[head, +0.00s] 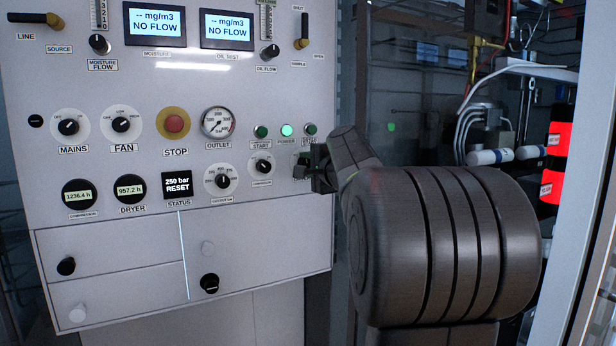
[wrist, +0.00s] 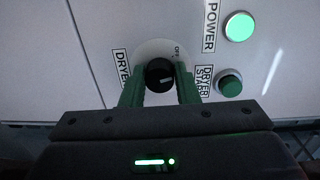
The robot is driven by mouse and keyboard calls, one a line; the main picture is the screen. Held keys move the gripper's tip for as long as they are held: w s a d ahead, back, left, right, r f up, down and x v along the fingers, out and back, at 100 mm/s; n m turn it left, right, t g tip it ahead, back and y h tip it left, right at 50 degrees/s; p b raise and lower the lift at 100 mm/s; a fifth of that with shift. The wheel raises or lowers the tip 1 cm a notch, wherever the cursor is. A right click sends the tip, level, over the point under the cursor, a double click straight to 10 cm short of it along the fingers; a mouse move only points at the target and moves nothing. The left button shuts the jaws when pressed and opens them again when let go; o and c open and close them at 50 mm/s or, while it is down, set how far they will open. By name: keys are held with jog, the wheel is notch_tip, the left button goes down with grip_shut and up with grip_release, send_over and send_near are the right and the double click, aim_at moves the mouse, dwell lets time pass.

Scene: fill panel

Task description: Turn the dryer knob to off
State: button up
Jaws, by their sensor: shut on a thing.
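The dryer knob (wrist: 159,74) is a black round knob on a pale round plate in the wrist view. The label DRYER is to its left and the mark OFF is at its upper right. A small light mark on the knob's face lies toward its right side; its exact direction is hard to tell. My gripper (wrist: 160,80) has one green finger on each side of the knob and is shut on it. In the head view my gripper (head: 320,168) is at the panel's right edge and hides the knob.
The green POWER lamp (wrist: 239,27) and the dark green DRYER START button (wrist: 229,84) sit close right of the knob in the wrist view. In the head view a compressor knob (head: 262,165) is just left of my gripper, and the red STOP button (head: 173,123) is further left.

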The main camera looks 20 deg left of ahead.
jog(key=n+b, duration=0.3)
jog(key=n, duration=0.1)
jog(key=shift+f, duration=0.1)
jog(key=shift+n+b, duration=0.8)
jog(key=shift+r, duration=0.25)
jog(key=o, duration=1)
jog(key=shift+f, duration=0.15)
jog(key=b+v, duration=0.2)
jog(key=v, duration=1.2)
jog(key=shift+s+a, duration=0.1)
jog(key=shift+s, duration=0.05)
jog(key=p+x, duration=0.2)
jog(key=x, duration=1.2)
jog(key=shift+w, duration=0.2)
